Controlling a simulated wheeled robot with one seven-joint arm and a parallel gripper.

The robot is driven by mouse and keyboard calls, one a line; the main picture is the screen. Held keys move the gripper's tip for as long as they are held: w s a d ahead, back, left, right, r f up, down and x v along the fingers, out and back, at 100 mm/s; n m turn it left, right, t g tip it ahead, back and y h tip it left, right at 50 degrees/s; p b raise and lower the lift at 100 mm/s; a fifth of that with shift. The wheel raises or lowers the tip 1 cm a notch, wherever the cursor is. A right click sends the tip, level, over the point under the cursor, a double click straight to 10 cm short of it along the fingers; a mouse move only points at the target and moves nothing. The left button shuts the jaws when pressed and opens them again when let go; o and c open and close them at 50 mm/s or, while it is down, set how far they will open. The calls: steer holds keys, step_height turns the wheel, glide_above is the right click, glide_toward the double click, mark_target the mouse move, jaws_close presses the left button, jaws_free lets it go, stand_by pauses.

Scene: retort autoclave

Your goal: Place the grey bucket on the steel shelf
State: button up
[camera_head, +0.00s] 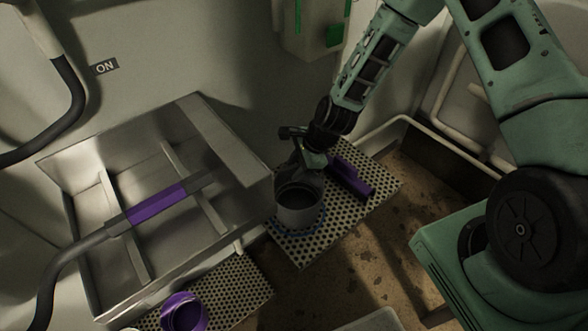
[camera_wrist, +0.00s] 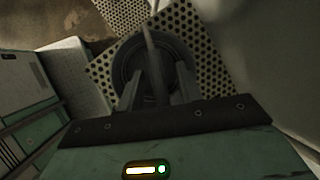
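The grey bucket (camera_head: 298,212) stands upright on a perforated steel shelf (camera_head: 355,220), with a blue ring marking around its base. It appears to rest on the shelf. In the wrist view the round dark bucket (camera_wrist: 124,62) lies beyond my fingers, against the perforated plate (camera_wrist: 207,58). My gripper (camera_head: 308,160) is just above the bucket's rim, pointing down. In the wrist view my gripper (camera_wrist: 157,90) has its two fingers spread apart, with the thin upright bucket handle between them. The fingers do not look closed on the handle.
A purple bar (camera_head: 351,178) lies on the shelf right of the bucket. A divided metal sink-like box (camera_head: 230,150) with a purple-gripped handle (camera_head: 158,203) stands left. A purple bucket (camera_head: 184,312) is on a lower perforated plate (camera_head: 235,285). A wall rises behind.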

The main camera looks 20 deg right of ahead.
steer(key=v, duration=0.9)
steer(key=s+a+r+n+g+h, duration=0.2)
steer(key=s+a+r+n, duration=0.7)
steer(key=s+r+n, duration=0.4)
steer(key=s+r+n+h, duration=0.1)
steer(key=s+r+n, duration=0.5)
steer(key=s+n, duration=0.5)
steer(key=shift+s+n+g+h+b, duration=0.3)
steer(key=shift+s+n+h+b, duration=0.1)
steer(key=shift+n, duration=0.7)
steer(key=shift+a, duration=0.1)
